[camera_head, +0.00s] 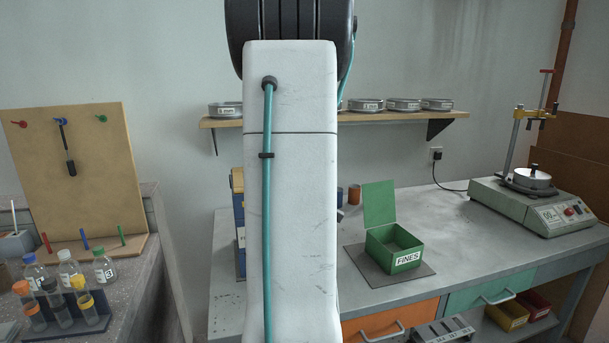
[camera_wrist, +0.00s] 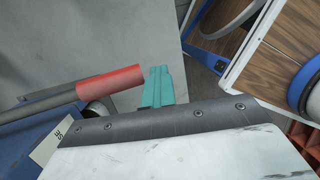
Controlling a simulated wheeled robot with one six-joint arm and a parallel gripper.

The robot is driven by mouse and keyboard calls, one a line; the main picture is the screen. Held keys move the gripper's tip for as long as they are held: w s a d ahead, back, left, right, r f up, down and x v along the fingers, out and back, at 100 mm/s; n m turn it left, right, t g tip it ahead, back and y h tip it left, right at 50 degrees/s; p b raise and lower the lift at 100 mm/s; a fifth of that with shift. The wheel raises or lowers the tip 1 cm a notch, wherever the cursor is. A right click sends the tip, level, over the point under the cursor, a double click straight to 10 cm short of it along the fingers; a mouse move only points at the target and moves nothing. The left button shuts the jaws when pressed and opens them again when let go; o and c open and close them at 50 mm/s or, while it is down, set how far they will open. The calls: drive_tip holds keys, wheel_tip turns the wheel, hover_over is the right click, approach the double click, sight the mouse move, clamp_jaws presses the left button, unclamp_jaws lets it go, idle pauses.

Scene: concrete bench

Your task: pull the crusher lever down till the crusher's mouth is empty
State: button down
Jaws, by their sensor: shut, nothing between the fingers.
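The crusher lever shows in the wrist view as a dark rod with a red grip (camera_wrist: 110,83), lying across the left side and tilted slightly up to the right. My gripper (camera_wrist: 159,76) has teal fingers, closed together with nothing between them. They appear just beyond the free end of the red grip; I cannot tell whether they touch it. A blue body (camera_wrist: 20,150), seemingly the crusher, lies below the lever. In the head view, a blue and yellow edge (camera_head: 238,215), likely the crusher, shows left of my arm. My arm hides the rest, and the crusher's mouth is not visible.
A shelf (camera_head: 380,117) holds several sieves. A side counter at left carries bottles (camera_head: 68,268) and a pegboard (camera_head: 75,170). Bare bench lies between box and scale.

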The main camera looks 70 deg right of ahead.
drive_tip(key=shift+w+d, duration=0.1)
drive_tip(key=shift+w, duration=0.05)
drive_tip(key=s+a+r, duration=0.1)
drive_tip(key=a+r, duration=0.5)
drive_tip(key=r, duration=0.6)
drive_tip(key=shift+r, duration=0.3)
drive_tip(key=shift+a, duration=0.1)
